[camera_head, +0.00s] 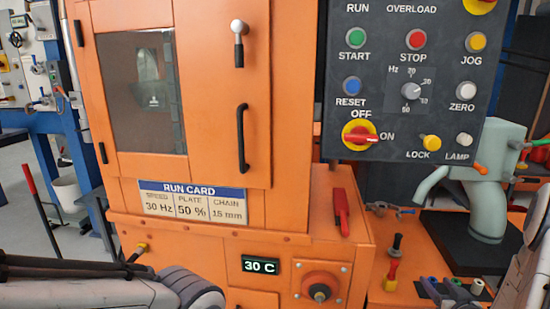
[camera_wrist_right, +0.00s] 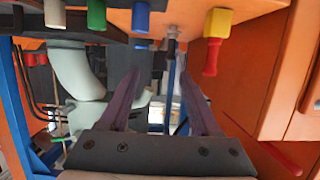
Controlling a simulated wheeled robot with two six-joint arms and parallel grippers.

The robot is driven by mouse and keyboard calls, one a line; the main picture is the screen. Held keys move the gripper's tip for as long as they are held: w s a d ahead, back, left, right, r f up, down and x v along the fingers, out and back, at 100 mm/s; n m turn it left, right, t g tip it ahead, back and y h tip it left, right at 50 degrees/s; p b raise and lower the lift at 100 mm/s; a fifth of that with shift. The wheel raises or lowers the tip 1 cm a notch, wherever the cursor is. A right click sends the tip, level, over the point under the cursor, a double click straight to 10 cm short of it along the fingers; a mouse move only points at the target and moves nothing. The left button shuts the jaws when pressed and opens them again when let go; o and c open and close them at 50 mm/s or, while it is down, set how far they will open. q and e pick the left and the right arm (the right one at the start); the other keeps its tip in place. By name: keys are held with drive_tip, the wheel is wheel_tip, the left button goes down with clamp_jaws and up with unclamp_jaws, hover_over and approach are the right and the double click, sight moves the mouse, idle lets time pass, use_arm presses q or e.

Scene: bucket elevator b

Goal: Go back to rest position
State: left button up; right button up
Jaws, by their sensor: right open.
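My right gripper (camera_wrist_right: 162,74) shows in the right wrist view, with two dark purple fingers spread apart. It is open, and I see nothing held between them. A grey and blue tool (camera_wrist_right: 172,55) appears beyond the fingertips; the distance is hard to tell. In the head view my right arm (camera_head: 532,262) shows only at the right edge, and its fingers are not clear there. My left arm (camera_head: 90,290) crosses the lower left corner; its gripper is out of sight.
An orange machine cabinet (camera_head: 285,150) stands ahead, with a grey control panel (camera_head: 380,110) at upper right. A red handle (camera_head: 341,212) rises from its ledge. A grey-green press-like device (camera_head: 490,190) and several small tools, including a red-yellow one (camera_head: 392,272), occupy the orange bench at right.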

drive_tip(key=s+a+r+n+g+y, duration=0.15)
drive_tip(key=a+g, duration=0.65)
drive_tip(key=a, duration=1)
drive_tip(key=s+a+r+n+g+y, duration=0.1)
drive_tip(key=s+a+r+n+g, duration=0.25)
drive_tip(key=s+a, duration=0.85)
drive_tip(key=s+a+r+n+g+y, duration=0.25)
drive_tip(key=s+a+r+n, duration=0.25)
drive_tip(key=s+a, duration=0.7)
wheel_tip(320, 180, up, 26)
drive_tip(key=p, duration=2.7)
drive_tip(key=shift+r+h+p, duration=0.2)
drive_tip(key=shift+h+p, duration=0.15)
drive_tip(key=shift+h, duration=0.05)
drive_tip(key=shift+w+d, duration=0.1)
